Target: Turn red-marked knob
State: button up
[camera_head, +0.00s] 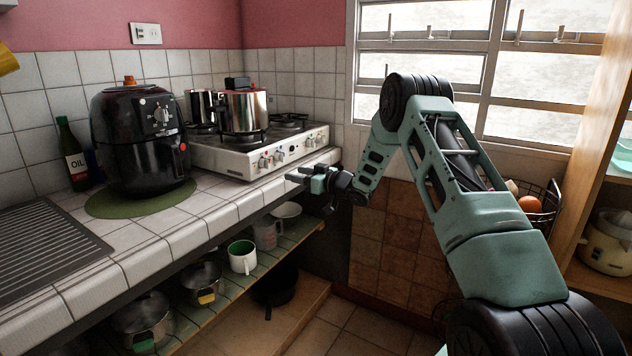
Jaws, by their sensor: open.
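The white stove (228,160) stands on the tiled counter, with several small knobs (279,156) along its front panel. Small reddish spots show near the knobs, but they are too small to tell which knob is red-marked. My gripper (300,181) is open and empty, in front of the counter edge, to the right of and below the knobs in the picture. It appears apart from the stove.
A steel pot (242,110) stands on the stove. A black air fryer (137,142) with a dial and a bottle labelled OIL (72,154) stand to the left. The lower shelf (215,290) holds pots and cups. Counter tiles before the stove are clear.

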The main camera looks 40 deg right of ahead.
jog(key=v, duration=0.6)
jog(key=shift+s, duration=0.1)
dwell(0.3)
jog(key=w+a+r+g+h+p, duration=0.1)
jog(key=w+a+r+g+h, duration=0.2)
jog(key=a, duration=0.9)
jog(key=s+a+r+g+p, duration=0.15)
jog(key=s+a, duration=0.25)
jog(key=a, duration=0.4)
jog(key=s+a+r+g, duration=0.2)
jog(key=s+a, duration=0.2)
jog(key=a, duration=0.4)
jog(key=s+a+n+g+p, duration=0.1)
jog(key=s+a+g, duration=0.2)
jog(key=s+a, duration=0.5)
jog(key=s+a+n+g+p, duration=0.1)
jog(key=s+a+g, duration=0.25)
jog(key=s, duration=0.85)
jog(key=s+a+n+g+h+p, duration=0.1)
jog(key=s+g, duration=0.3)
jog(key=s, duration=1.5)
jog(key=shift+s+a+r+n+h, duration=0.25)
jog(key=shift+n+h, duration=0.15)
jog(key=shift+h, duration=0.4)
